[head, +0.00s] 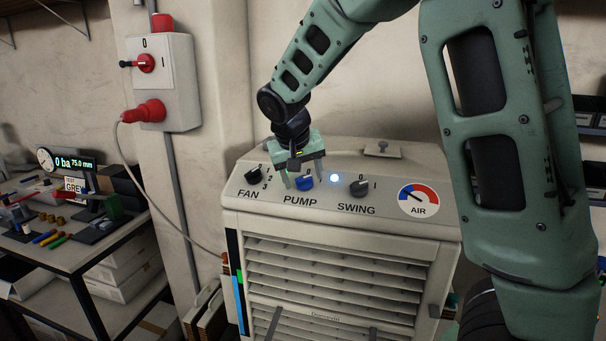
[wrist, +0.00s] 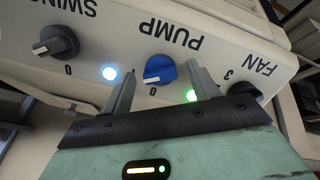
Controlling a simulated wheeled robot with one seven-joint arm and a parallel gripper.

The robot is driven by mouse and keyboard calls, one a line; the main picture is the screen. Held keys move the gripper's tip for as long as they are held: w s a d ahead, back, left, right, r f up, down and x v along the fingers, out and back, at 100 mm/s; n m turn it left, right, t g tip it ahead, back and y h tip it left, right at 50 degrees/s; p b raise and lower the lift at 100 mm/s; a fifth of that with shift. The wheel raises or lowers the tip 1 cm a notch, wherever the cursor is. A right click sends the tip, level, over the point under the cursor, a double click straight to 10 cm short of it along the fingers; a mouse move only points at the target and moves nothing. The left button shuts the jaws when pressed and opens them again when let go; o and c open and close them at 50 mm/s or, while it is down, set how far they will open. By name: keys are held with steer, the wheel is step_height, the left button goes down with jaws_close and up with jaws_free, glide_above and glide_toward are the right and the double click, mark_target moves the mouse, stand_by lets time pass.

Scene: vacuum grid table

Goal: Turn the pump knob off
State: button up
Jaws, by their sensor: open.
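The blue pump knob (head: 304,183) is on the sloped top panel of the cooler, above the word PUMP. In the wrist view the knob (wrist: 160,71) shows upside down with its label, with a pale mark on its lower side, close to a 0. I cannot tell its setting for sure. My gripper (head: 304,173) is open above the panel, pointing down. In the wrist view my gripper (wrist: 160,70) has one finger on each side of the knob, with gaps visible; how deep the fingertips reach is unclear.
The black fan knob (head: 252,175) is left of the pump knob, the black swing knob (head: 359,188) right. An air gauge (head: 418,198) is farther right.

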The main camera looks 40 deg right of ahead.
steer(key=shift+w+d+f, duration=0.1)
steer(key=shift+d+f, duration=0.1)
steer(key=shift+f, duration=0.2)
steer(key=c, duration=1)
steer(key=shift+n, duration=0.4)
steer(key=n+p, duration=0.1)
steer(key=n, duration=0.4)
steer(key=shift+r, duration=0.1)
steer(key=n+p, duration=0.1)
steer(key=n, duration=0.5)
steer(key=shift+h, duration=0.3)
